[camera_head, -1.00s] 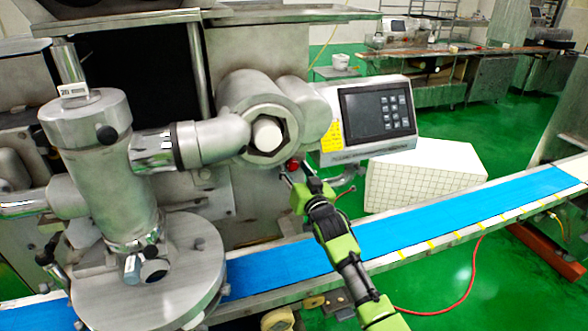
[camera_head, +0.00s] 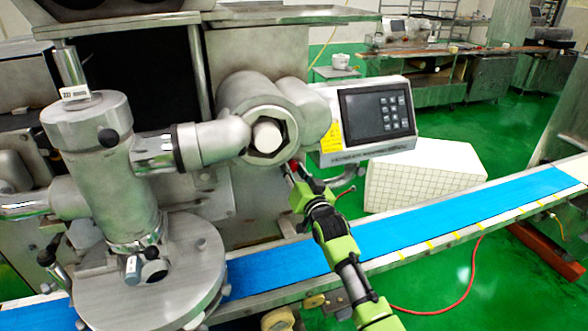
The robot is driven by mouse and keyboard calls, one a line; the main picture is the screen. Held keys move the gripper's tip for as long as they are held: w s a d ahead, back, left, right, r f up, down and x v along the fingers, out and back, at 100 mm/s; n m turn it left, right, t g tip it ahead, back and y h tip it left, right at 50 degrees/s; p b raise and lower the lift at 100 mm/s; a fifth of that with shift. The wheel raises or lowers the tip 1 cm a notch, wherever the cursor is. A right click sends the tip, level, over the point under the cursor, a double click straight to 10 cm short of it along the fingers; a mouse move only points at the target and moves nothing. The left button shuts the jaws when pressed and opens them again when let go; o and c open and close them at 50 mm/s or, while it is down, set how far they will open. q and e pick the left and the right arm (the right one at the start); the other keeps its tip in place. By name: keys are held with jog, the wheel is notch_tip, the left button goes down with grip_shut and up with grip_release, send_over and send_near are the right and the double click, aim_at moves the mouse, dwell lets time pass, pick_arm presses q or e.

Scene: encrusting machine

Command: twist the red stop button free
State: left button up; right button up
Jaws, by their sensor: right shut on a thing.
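The red stop button (camera_head: 293,163) sits on the machine's front, below and left of the control panel. Only a sliver of red shows; my gripper hides the rest. My right gripper (camera_head: 294,169) is at the button with its dark fingers shut on it. My green and black right arm comes up from the lower right. My left gripper is not clearly seen in this view.
The control panel (camera_head: 376,115) with its dark screen is just above and right of my gripper. Thick steel machine pipes (camera_head: 211,142) stand to the left. The blue conveyor belt (camera_head: 420,222) runs under my arm. A white tiled block (camera_head: 425,176) stands behind the belt.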

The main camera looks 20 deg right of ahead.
jog(key=m, duration=0.4)
jog(key=shift+s+r+m+p, duration=0.1)
jog(key=shift+r+m+p, duration=0.2)
jog(key=shift+p, duration=0.1)
jog(key=shift+r+m, duration=0.1)
jog(key=shift+m, duration=0.4)
jog(key=shift+r, duration=0.1)
jog(key=o, duration=1.1)
jog(key=shift+w+a+f, duration=0.1)
jog(key=shift+w+f, duration=0.2)
jog(key=shift+f, duration=0.05)
jog(key=shift+s, duration=0.1)
jog(key=shift+s+f, duration=0.15)
jog(key=shift+s, duration=0.4)
jog(key=s, duration=1)
jog(key=shift+s+d, duration=0.25)
jog(key=shift+s, duration=0.15)
